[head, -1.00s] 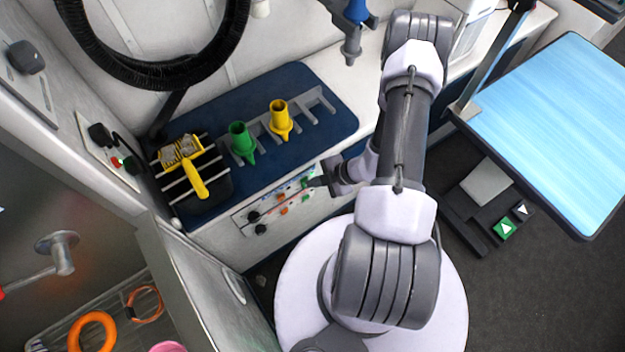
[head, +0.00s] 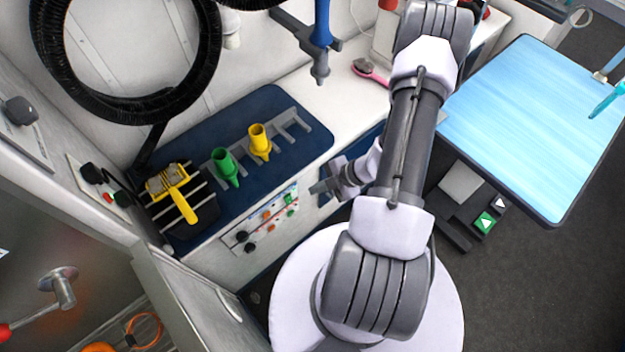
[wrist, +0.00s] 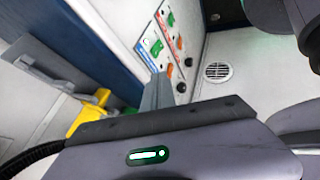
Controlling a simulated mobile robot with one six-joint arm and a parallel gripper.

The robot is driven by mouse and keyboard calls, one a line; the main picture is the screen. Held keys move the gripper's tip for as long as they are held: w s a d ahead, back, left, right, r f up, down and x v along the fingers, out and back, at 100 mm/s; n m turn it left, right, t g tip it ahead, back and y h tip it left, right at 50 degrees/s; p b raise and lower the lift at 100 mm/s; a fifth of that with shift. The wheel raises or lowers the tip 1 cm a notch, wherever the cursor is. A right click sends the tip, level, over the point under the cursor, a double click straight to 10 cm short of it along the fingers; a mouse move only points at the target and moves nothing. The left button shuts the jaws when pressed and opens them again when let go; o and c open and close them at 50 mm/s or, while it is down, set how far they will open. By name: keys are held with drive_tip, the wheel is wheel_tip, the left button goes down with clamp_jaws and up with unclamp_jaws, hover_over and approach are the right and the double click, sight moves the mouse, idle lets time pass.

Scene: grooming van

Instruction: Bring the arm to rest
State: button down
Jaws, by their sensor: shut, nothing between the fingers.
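My arm rises from its round white base and folds over at the upper middle of the head view. My gripper (head: 322,189) is low at the end of the arm, in front of the counter's front panel and to the right of the panel's knobs. It is shut and empty, apart from the counter as far as I can tell. In the wrist view the gripper (wrist: 157,92) points toward the control panel (wrist: 160,45); the wrist housing hides much of it.
A yellow nozzle (head: 259,142) and a green nozzle (head: 225,166) stand in a grey rack on the blue mat (head: 283,105). A yellow-handled brush (head: 178,196) lies on a slotted holder. The blue-topped table (head: 540,120) is at the right. Dark floor (head: 520,280) is clear at lower right.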

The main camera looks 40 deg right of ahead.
drive_tip(key=w+a+r+n+g+b, duration=0.1)
drive_tip(key=w+a+r+n, duration=0.1)
drive_tip(key=a+r+n, duration=0.4)
drive_tip(key=w+a+r+n+b, duration=0.1)
drive_tip(key=w+r+n, duration=0.2)
drive_tip(key=r+n, duration=0.55)
drive_tip(key=w+a+r+n+g+b, duration=0.1)
drive_tip(key=w+a+r+n, duration=0.1)
drive_tip(key=a+r+n, duration=0.5)
drive_tip(key=s+a+r+n+h+b, duration=0.1)
drive_tip(key=s+a+r+n, duration=0.2)
drive_tip(key=n, duration=1.2)
drive_tip(key=s+a+r+n+t+h+b, duration=0.1)
drive_tip(key=s+a+r+n+h+b, duration=0.1)
drive_tip(key=s+r+n, duration=0.8)
drive_tip(key=a+n, duration=0.1)
drive_tip(key=n, duration=0.3)
drive_tip(key=shift+s+a+n+t, duration=0.15)
drive_tip(key=shift+a+n+t, duration=0.1)
drive_tip(key=shift+n+t, duration=0.1)
